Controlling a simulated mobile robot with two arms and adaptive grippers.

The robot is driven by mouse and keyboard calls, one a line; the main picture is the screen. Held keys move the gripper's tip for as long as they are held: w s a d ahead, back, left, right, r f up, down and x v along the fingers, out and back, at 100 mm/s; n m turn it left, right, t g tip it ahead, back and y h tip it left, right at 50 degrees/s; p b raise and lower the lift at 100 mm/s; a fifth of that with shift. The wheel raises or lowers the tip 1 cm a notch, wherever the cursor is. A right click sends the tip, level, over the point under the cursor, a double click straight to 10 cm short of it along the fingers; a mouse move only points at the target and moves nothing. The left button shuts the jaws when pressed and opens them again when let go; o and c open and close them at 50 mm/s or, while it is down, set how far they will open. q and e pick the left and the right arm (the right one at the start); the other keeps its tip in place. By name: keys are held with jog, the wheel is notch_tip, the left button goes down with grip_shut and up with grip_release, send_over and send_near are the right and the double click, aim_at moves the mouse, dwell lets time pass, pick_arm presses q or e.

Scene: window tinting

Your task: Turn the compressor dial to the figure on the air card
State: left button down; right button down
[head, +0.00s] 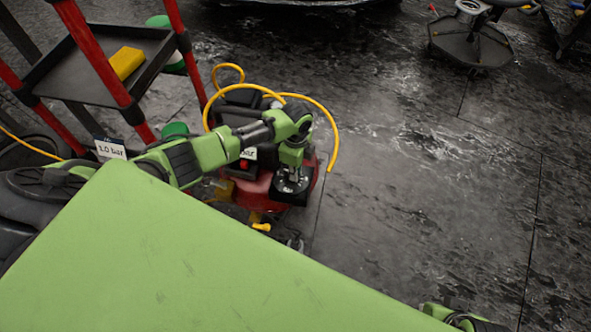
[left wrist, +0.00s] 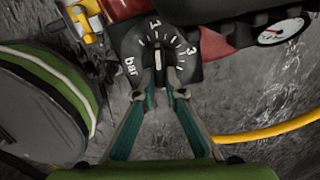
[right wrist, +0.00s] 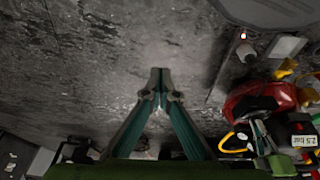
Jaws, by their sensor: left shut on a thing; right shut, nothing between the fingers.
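The compressor (head: 262,188) is red and stands on the floor beneath my left arm. Its black dial (left wrist: 178,38) has white ticks, a 3 at right, "bar" at left and a hard-to-read figure at top. My left gripper (left wrist: 158,72) is shut on the dial's knob (left wrist: 158,58), whose white line points roughly up in the left wrist view. A card (right wrist: 304,140) by the compressor reads "2.5 bar"; in the head view my arm partly covers it. Another card (head: 110,148), at the cart, reads "1.0 bar". My right gripper (right wrist: 160,74) is shut and empty, away from the compressor.
A round gauge (left wrist: 282,31) sits beside the dial. A yellow hose (head: 325,118) loops around the compressor. A red-and-black cart (head: 75,75) with a yellow block (head: 126,62) stands at left. A wheeled stool (head: 470,42) is far right.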

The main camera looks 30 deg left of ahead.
jog(key=shift+w+f, duration=0.1)
jog(key=shift+f, duration=0.4)
pick_arm(q)
jog(key=shift+a, duration=0.1)
jog(key=c, duration=2.1)
grip_release()
pick_arm(e)
jog(key=shift+a, duration=0.1)
pick_arm(q)
notch_tip(320, 180, up, 12)
